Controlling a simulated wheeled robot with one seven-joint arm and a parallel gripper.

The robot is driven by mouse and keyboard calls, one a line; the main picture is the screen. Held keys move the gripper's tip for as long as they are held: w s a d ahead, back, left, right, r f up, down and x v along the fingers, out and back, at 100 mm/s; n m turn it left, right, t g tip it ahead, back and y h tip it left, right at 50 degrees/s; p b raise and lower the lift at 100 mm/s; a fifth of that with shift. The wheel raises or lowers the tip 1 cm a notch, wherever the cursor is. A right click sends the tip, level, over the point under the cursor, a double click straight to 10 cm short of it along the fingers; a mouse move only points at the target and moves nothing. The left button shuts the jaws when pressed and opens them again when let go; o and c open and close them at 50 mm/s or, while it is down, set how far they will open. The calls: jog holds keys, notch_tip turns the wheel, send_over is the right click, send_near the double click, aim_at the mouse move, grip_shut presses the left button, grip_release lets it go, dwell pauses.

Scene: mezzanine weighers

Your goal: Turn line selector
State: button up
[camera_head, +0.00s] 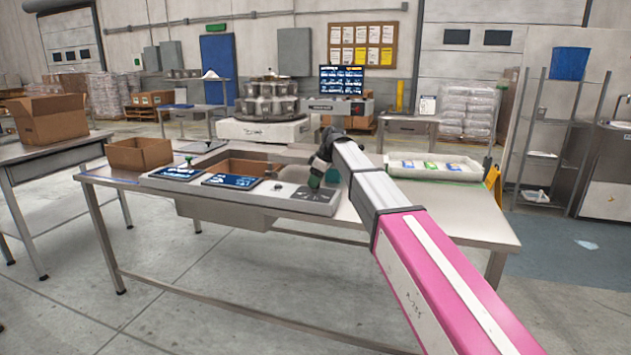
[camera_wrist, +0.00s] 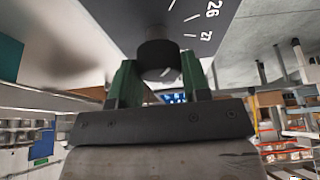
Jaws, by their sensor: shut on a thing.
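The line selector is a dark knob (camera_wrist: 156,58) on a dark dial plate (camera_wrist: 180,22) with white marks; "26" and "27" can be read in the wrist view. In the head view the dial plate (camera_head: 318,193) lies at the right end of the grey control panel on the metal table. My gripper (camera_wrist: 158,82) has green fingers, one on each side of the knob, shut on it. In the head view my gripper (camera_head: 316,178) reaches down onto the dial, and the arm hides part of it. The knob's pointer direction cannot be told.
The metal table (camera_head: 450,215) also holds an open cardboard box (camera_head: 140,153), two dark screens (camera_head: 231,181) on the panel, and a white tray (camera_head: 433,175) with packets right of my arm. A second table (camera_head: 60,157) stands at left. The floor in front is clear.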

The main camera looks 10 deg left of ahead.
jog(key=o, duration=0.9)
jog(key=v, duration=1)
jog(key=shift+r, duration=0.4)
jog(key=shift+d, duration=0.1)
